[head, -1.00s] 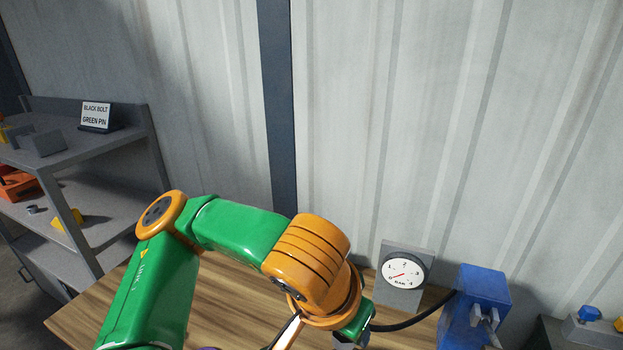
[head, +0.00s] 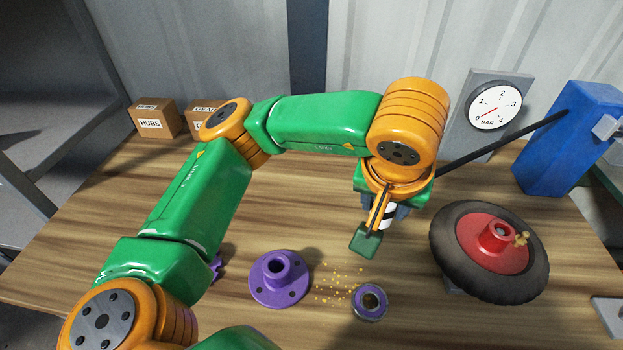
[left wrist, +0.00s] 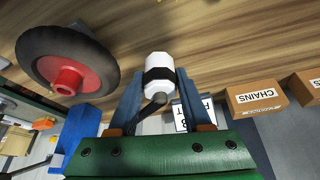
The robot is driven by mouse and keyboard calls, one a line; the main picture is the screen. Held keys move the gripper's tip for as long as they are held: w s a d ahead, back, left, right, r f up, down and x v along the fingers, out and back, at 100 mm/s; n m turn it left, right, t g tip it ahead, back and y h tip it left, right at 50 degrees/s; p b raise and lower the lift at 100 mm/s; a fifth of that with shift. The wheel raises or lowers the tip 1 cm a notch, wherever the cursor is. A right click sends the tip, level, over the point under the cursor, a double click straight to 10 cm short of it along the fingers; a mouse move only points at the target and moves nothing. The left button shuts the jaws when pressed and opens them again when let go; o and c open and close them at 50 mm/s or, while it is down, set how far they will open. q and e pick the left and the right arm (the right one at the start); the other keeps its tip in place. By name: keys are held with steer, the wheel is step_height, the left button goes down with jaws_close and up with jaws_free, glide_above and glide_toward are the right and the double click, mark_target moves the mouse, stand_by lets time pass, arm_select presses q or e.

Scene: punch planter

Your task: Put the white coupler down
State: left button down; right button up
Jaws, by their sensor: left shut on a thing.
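The white coupler (head: 390,214) has a black band and is held above the wooden table. It also shows in the left wrist view (left wrist: 160,66), clamped between the two blue-grey fingers. My left gripper (head: 384,208) is shut on it and partly hides it in the head view. In the left wrist view my left gripper (left wrist: 158,80) has one finger on each side of the coupler. A black hose (head: 490,143) runs between the blue box and my gripper. My right gripper is not in view.
A wheel with a red hub (head: 468,282) lies at the right. A purple flanged hub (head: 292,290), yellow grains (head: 337,284) and a purple-and-silver ring (head: 369,310) are in front. A gauge (head: 495,107) and blue box (head: 558,158) stand behind. Bare wood (head: 300,215) lies left of my gripper.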

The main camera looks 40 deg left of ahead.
arm_select(q)
steer(key=w+a+f, duration=0.4)
steer(key=a, duration=0.4)
glide_above(338, 207)
steer(key=s, duration=0.2)
steer(key=f, duration=0.5)
steer(key=shift+w+f+b, duration=0.25)
steer(key=shift+f+b, duration=0.05)
steer(key=shift+f, duration=0.1)
step_height(338, 207, down, 3)
steer(key=shift+d+r, duration=0.15)
steer(key=shift+r, duration=0.05)
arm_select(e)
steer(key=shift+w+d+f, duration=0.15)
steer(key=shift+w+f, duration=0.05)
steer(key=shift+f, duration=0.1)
arm_select(q)
steer(key=shift+f, duration=0.25)
steer(key=shift+c, duration=1.7)
jaws_free()
steer(key=shift+r, duration=0.1)
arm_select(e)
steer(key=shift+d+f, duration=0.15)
arm_select(q)
steer(key=shift+r, duration=0.1)
